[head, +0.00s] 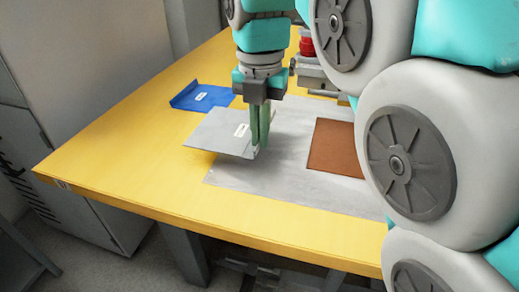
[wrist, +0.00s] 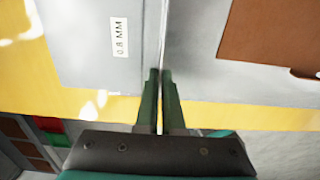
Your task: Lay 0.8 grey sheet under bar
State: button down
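The grey sheet (head: 209,135) has a white label, which reads 0.8 MM in the wrist view (wrist: 80,60). My gripper (head: 259,143) is shut on the sheet's right edge, with its green fingers (wrist: 160,80) pointing down in the head view. The sheet extends left from the fingers, roughly flat, and looks raised a little above the table. A metal fixture (head: 312,74) with a red part (head: 306,46) stands behind my gripper. My arm hides much of it, and I cannot make out the bar clearly.
The yellow table (head: 120,165) carries a flat grey plate (head: 260,190). A brown sheet (head: 337,147) lies on the plate at right. A blue sheet (head: 193,96) with a raised edge and label lies behind the grey sheet. The table's front left is clear.

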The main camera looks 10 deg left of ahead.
jog(key=shift+f, duration=1.95)
jog(key=shift+f, duration=0.15)
jog(key=c, duration=1)
grip_release()
jog(key=shift+c, duration=0.2)
notch_tip(320, 180, up, 8)
jog(key=shift+w+f, duration=0.1)
jog(key=shift+f, duration=0.15)
jog(key=shift+r, duration=0.15)
